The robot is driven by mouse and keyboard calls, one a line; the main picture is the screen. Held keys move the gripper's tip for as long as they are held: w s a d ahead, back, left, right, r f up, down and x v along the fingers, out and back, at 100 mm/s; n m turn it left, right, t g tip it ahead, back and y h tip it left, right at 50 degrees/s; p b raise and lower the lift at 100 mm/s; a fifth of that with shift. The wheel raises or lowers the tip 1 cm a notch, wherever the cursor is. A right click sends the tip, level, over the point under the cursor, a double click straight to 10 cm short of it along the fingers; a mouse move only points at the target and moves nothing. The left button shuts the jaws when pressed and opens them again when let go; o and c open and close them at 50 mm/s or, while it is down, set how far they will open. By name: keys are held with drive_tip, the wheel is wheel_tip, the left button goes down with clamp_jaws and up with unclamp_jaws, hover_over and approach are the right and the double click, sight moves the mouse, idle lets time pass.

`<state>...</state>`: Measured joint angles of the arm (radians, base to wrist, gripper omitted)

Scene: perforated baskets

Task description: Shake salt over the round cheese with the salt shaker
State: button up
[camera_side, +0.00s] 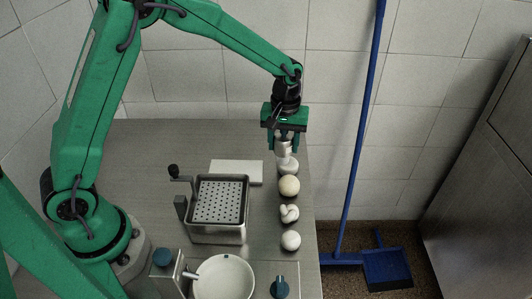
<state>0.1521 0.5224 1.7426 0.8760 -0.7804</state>
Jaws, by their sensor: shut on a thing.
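My gripper (285,142) points down near the right edge of the steel table and is shut on a small pale shaker (283,156). The shaker is at or just above a white, rounded cheese (291,167), and I cannot tell if they touch. In front of that stand a cream round cheese (289,186), a knotted white cheese (289,213) and a white ball-shaped cheese (291,240), in a row towards the camera. I cannot tell which of them is the task's round cheese. The shaker's top is partly hidden by my fingers.
A perforated basket (219,201) in a metal box with a crank stands left of the row. A white board (236,171) lies behind it. A sink bowl (224,280) is at the front. A blue broom (357,150) and dustpan (387,269) stand off the table's right side.

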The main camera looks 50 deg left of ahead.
drive_tip(key=shift+w+d, duration=0.95)
drive_tip(key=shift+d, duration=0.3)
drive_tip(key=shift+s+a, duration=0.5)
drive_tip(key=shift+a, duration=0.15)
drive_tip(key=shift+s+a, duration=0.45)
drive_tip(key=shift+a, duration=0.2)
drive_tip(key=shift+w+d, duration=0.5)
drive_tip(key=shift+d, duration=0.15)
drive_tip(key=shift+w+d, duration=0.45)
drive_tip(key=shift+d, duration=0.2)
idle(0.7)
drive_tip(key=shift+s+a, duration=0.5)
drive_tip(key=shift+a, duration=0.15)
drive_tip(key=shift+s+a, duration=0.45)
drive_tip(key=shift+a, duration=0.2)
